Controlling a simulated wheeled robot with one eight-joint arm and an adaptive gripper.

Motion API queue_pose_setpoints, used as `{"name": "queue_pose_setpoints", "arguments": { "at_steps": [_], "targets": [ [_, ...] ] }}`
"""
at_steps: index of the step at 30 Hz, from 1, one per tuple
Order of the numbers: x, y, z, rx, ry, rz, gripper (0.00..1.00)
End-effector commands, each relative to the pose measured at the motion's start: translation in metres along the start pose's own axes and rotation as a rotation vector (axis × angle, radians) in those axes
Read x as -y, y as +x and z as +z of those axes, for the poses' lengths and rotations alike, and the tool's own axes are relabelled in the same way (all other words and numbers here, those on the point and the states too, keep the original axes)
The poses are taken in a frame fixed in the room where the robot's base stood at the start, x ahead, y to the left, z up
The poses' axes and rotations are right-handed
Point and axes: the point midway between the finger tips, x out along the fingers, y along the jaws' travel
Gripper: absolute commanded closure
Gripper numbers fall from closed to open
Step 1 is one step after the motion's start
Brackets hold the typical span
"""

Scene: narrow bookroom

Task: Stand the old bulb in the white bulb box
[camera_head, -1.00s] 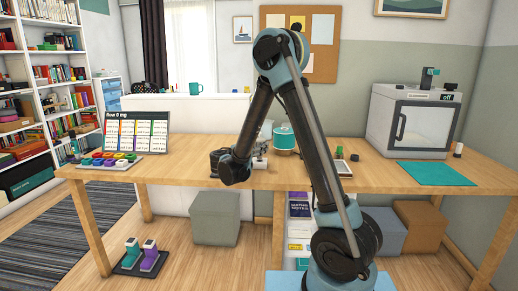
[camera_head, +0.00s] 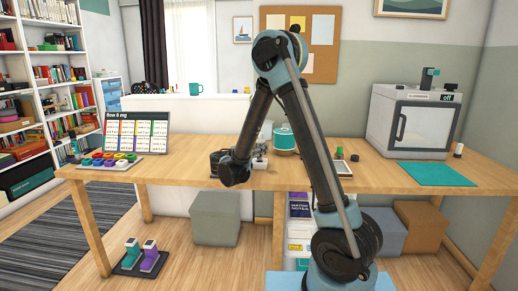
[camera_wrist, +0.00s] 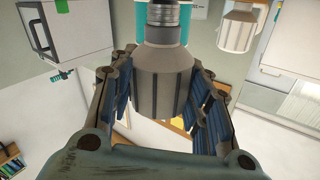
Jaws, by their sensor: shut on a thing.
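In the wrist view my gripper (camera_wrist: 163,95) is shut on the old bulb (camera_wrist: 163,70), a grey faceted bulb with a metal screw base at the picture's top. The wrist picture looks upside down. In the head view my gripper (camera_head: 250,154) is small and partly hidden behind my arm, low over the middle of the table. A small white object (camera_head: 261,163) shows beside it, perhaps the white bulb box; I cannot make out its opening. A second, pale bulb-like object (camera_wrist: 237,32) is at upper right in the wrist view, apart from the held bulb.
A teal-sided cylinder (camera_head: 284,137) stands behind the gripper on the table (camera_head: 200,173). A white chamber (camera_head: 412,122) and a teal mat (camera_head: 434,174) are at right. A chart display (camera_head: 137,133) and coloured pieces (camera_head: 107,158) are at left. The table's left-middle is clear.

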Motion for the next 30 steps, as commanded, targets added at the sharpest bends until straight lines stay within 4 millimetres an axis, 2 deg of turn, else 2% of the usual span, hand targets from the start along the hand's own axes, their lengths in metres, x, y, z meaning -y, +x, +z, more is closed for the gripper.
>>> {"name": "queue_pose_setpoints", "arguments": {
  "at_steps": [8,30],
  "targets": [
    [-0.0009,0.0001,0.0058,0.0,0.0,0.0,0.79],
    [0.001,0.0001,-0.0039,0.0,0.0,0.0,0.79]
  ]
}}
